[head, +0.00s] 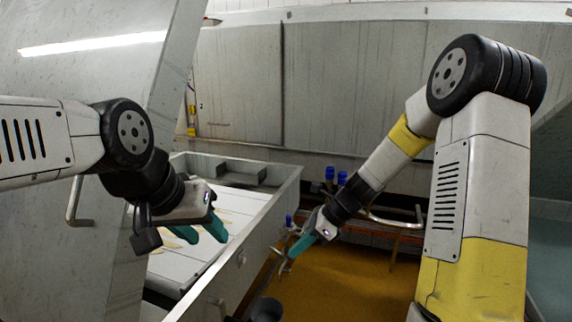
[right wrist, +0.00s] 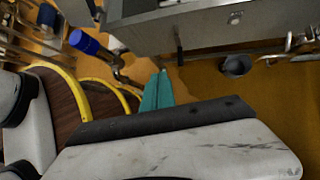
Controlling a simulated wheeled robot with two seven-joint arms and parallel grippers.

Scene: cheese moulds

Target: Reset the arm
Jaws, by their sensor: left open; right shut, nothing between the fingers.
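My left gripper (head: 205,233) has teal fingers, spread apart and empty, above the white surface inside the metal trough. My right gripper (head: 298,247) hangs to the right of the trough's outer wall, over the orange floor. Its teal fingers are together with nothing between them; they also show closed in the right wrist view (right wrist: 158,92). My right arm is bent, with its elbow high at the right.
The metal trough (head: 262,222) runs from front to back between the grippers. A grey panel (head: 120,100) stands at the left. Blue-capped fittings (head: 330,174) and pipes are beyond my right gripper. A dark bucket (right wrist: 236,65) is on the orange floor (head: 340,290).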

